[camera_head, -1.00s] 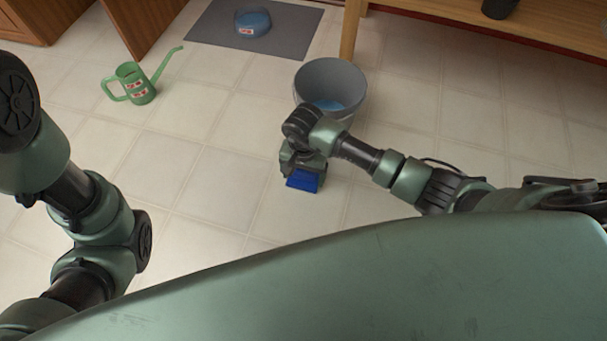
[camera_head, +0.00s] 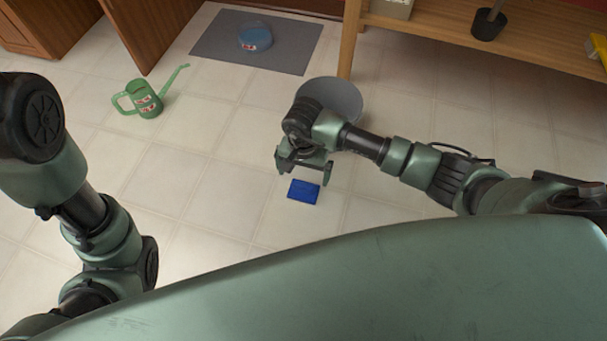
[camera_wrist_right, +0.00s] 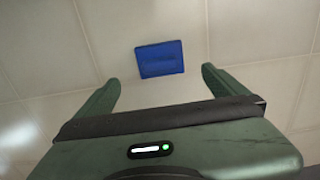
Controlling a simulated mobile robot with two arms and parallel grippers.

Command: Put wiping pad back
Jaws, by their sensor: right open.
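The blue wiping pad (camera_head: 303,191) lies flat on the tiled floor near my body. It also shows in the right wrist view (camera_wrist_right: 160,59), ahead of and between the fingertips. My right gripper (camera_head: 303,174) is open and empty, just behind the pad in the head view. Its two fingers are spread wide in the right wrist view (camera_wrist_right: 164,88), with a clear gap to the pad. My left gripper is out of view; only my left arm shows at the left edge.
A grey bucket (camera_head: 345,97) stands behind my right arm, partly hidden. A green watering can (camera_head: 146,101) stands at the left. A grey mat (camera_head: 213,36) with a blue round object (camera_head: 255,38) lies at the back. A wooden shelf (camera_head: 437,28) is at the back right. Floor left of the pad is clear.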

